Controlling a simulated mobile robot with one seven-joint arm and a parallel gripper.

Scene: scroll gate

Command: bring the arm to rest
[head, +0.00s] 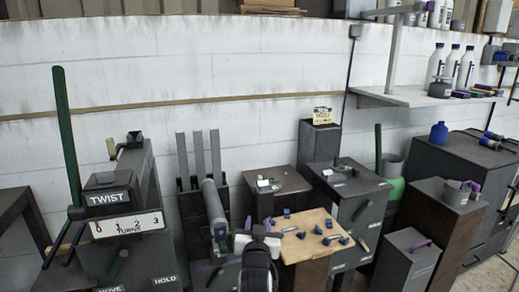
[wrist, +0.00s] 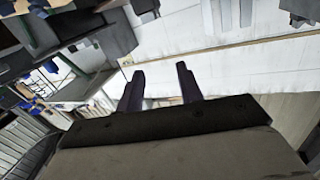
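My gripper (wrist: 160,69) shows in the wrist view with its two dark fingers apart. Nothing is between them; the pale wall (wrist: 215,62) shows behind the gap. The wrist view is strongly tilted.
In the head view, a wooden-topped stand (head: 300,246) carries several small blue pieces. A TWIST box (head: 108,198) with a green lever (head: 66,135) stands at left. Grey pedestals (head: 408,262) crowd the right, below a shelf (head: 410,97) with white bottles (head: 467,68).

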